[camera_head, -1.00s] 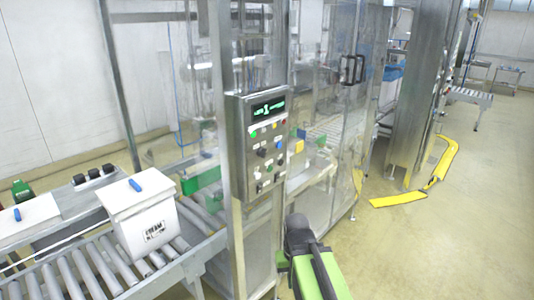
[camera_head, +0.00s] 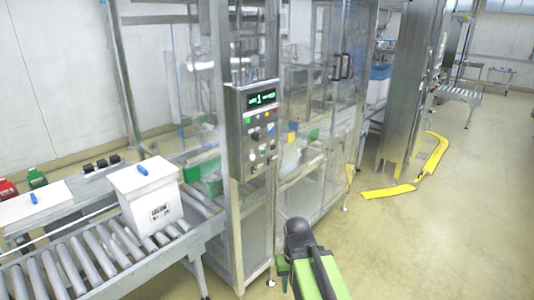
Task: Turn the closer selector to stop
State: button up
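A grey control panel (camera_head: 249,150) is mounted on a steel post of the machine, left of the picture's middle. It has a dark display (camera_head: 262,98) with green characters at its top. Below are rows of small coloured buttons and dark knobs (camera_head: 256,136). The knobs are too small to read their labels or settings, and I cannot tell which is the closer selector. My arm (camera_head: 300,240), black and green, shows at the bottom, right of and below the panel and apart from it. My gripper cannot be seen.
A roller conveyor (camera_head: 95,250) with a white lidded box (camera_head: 147,195) stands left of the panel. A transparent machine enclosure (camera_head: 315,140) is to its right. A yellow floor guard (camera_head: 388,191) lies farther right. The floor at the front right is clear.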

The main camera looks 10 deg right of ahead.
aim_at(256, 136)
jog(key=k, duration=0.55)
jog(key=u, duration=0.7)
jog(key=i, duration=1.95)
jog(key=u, duration=0.2)
